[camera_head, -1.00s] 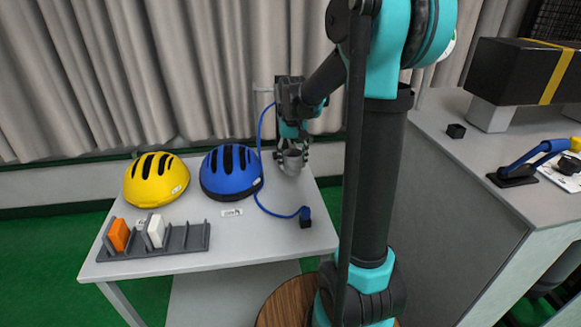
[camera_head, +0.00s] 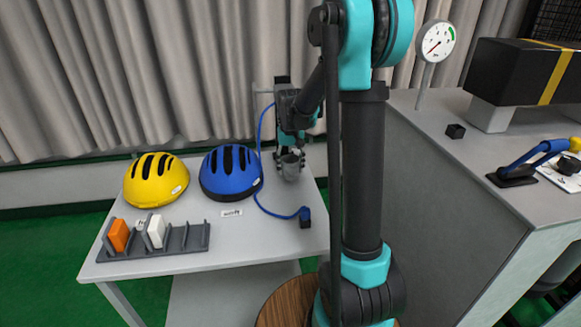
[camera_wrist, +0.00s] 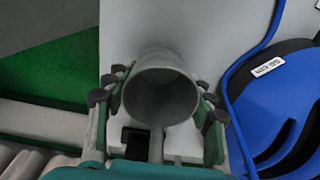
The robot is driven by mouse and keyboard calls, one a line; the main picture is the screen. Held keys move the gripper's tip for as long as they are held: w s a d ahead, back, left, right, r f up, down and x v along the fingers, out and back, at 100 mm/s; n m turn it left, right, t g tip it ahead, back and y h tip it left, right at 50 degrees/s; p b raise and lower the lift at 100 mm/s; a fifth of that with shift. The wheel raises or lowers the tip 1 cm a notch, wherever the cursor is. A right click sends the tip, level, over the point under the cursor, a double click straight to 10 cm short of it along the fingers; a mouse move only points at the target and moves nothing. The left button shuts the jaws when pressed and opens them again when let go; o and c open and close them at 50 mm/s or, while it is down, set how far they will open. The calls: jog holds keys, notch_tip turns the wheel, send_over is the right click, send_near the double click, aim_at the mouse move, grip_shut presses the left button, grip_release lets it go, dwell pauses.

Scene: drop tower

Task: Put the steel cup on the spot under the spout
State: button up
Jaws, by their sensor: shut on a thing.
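The steel cup (camera_head: 290,170) is a small grey cup near the back right of the light table. My gripper (camera_head: 291,157) is shut on it. In the wrist view, the cup (camera_wrist: 160,92) shows its open mouth, with the fingers of my gripper (camera_wrist: 160,100) on both sides. Its inside looks empty. A pale upright with a short top arm (camera_head: 260,91) stands behind my gripper, partly hidden; I cannot tell whether it carries the spout. I cannot make out the spot. I cannot tell whether the cup touches the table.
A blue helmet (camera_head: 231,174) and a yellow helmet (camera_head: 156,181) sit left of the cup. A blue cable runs to a black block (camera_head: 305,218) in front. A grey rack (camera_head: 170,243) holds orange and white pieces. A grey counter (camera_head: 460,165) stands at right.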

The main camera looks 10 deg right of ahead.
jog(key=shift+f, duration=0.55)
jog(key=o, duration=1.4)
jog(key=shift+s, duration=0.1)
notch_tip(320, 180, up, 13)
jog(key=shift+r, duration=0.1)
